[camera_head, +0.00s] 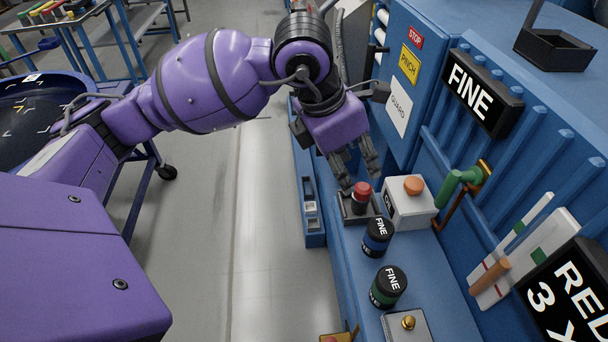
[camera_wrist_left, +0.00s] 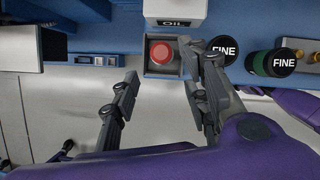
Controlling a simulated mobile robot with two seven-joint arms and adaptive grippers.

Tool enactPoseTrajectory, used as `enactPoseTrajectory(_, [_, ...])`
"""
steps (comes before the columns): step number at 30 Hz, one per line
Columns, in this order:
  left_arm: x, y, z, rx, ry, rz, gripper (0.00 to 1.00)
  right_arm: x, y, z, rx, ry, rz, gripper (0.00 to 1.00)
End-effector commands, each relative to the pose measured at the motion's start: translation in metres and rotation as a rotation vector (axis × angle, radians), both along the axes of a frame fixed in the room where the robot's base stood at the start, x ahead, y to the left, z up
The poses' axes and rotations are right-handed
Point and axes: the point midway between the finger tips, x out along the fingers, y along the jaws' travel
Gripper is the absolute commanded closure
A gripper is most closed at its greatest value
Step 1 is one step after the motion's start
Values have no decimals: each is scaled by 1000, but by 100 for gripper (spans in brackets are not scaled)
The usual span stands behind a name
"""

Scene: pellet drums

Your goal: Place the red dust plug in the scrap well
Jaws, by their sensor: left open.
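A red round-topped piece, which looks like the red dust plug (camera_head: 362,189), stands in a small dark square tray (camera_head: 346,213) on the blue bench. In the left wrist view the red plug (camera_wrist_left: 162,52) shows from above inside the square tray (camera_wrist_left: 150,70). My left gripper (camera_head: 357,172) is open and empty, just above and behind the plug. In the left wrist view its fingers (camera_wrist_left: 168,78) are spread, one on each side and short of the plug. No part is clearly marked as the scrap well.
A white oil box with an orange knob (camera_head: 413,187) stands right beside the tray. Two dark FINE drums (camera_head: 377,236) (camera_head: 388,287) stand nearer. A blue channel (camera_head: 313,215) runs along the bench's left side. A black open box (camera_head: 553,48) sits at top right.

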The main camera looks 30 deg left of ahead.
Motion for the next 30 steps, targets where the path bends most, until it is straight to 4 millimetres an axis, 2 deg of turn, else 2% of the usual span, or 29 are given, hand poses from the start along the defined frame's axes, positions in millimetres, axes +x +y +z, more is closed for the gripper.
enactPoseTrajectory(1, [-2, 2, 11, 1, -9, -2, 58, 1, 0, 1, 1, -2, -1, 60])
enactPoseTrajectory(3, [-5, 5, 21, 0, -7, 0, 58, 2, 0, 1, 1, -4, -1, 60])
enactPoseTrajectory(9, [-10, 8, 35, 0, -4, 0, 58, 7, 1, 3, 2, -13, 2, 60])
enactPoseTrajectory(18, [-11, 9, 36, -1, -3, -1, 58, 13, 2, 6, 3, -25, 4, 60])
enactPoseTrajectory(30, [-11, 9, 36, -1, -3, -1, 58, 10, 2, 5, 3, -19, 2, 60])
